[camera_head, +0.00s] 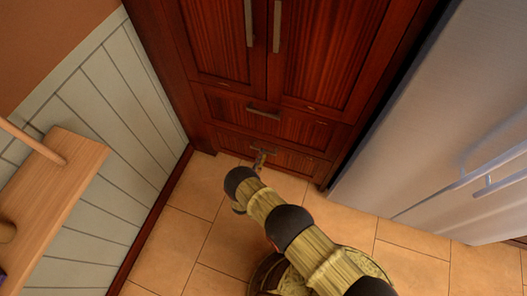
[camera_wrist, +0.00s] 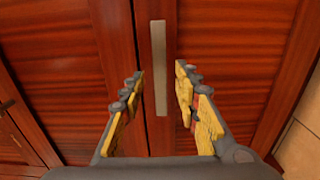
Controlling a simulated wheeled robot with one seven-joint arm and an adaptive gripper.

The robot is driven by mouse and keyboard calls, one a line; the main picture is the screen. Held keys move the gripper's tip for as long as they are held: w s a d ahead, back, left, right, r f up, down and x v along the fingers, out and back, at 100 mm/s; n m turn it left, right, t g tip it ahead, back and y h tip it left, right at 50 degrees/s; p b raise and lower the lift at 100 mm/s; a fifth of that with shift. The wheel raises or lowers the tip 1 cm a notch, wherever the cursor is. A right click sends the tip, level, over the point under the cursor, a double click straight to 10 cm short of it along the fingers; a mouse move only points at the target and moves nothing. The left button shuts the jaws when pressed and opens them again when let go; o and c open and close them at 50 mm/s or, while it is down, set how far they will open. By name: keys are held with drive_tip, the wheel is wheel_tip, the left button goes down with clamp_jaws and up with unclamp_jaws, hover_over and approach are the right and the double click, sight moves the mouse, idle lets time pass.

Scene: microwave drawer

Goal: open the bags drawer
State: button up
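A dark wood cabinet has two drawers below its doors. The upper drawer (camera_head: 290,124) and the bottom drawer (camera_head: 290,162) are both shut, and no label shows which one is the bags drawer. My gripper (camera_head: 259,162) is low in front of the bottom drawer and partly covers its front. In the wrist view my gripper (camera_wrist: 159,76) is open, one finger on each side of a long metal bar handle (camera_wrist: 159,60). The fingers look apart from the handle, with nothing held. The handle of the upper drawer (camera_head: 263,112) shows clear of my arm.
A steel fridge (camera_head: 430,120) stands close on the right. A pale panelled wall (camera_head: 110,120) and a wooden stool or shelf (camera_head: 50,185) are on the left. The tiled floor (camera_head: 195,235) in front of the cabinet is open.

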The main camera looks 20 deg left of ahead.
drive_tip(key=shift+w+d+b, duration=0.1)
drive_tip(key=shift+w+b, duration=0.3)
drive_tip(key=shift+w, duration=1.35)
drive_tip(key=shift+c, duration=0.5)
clamp_jaws()
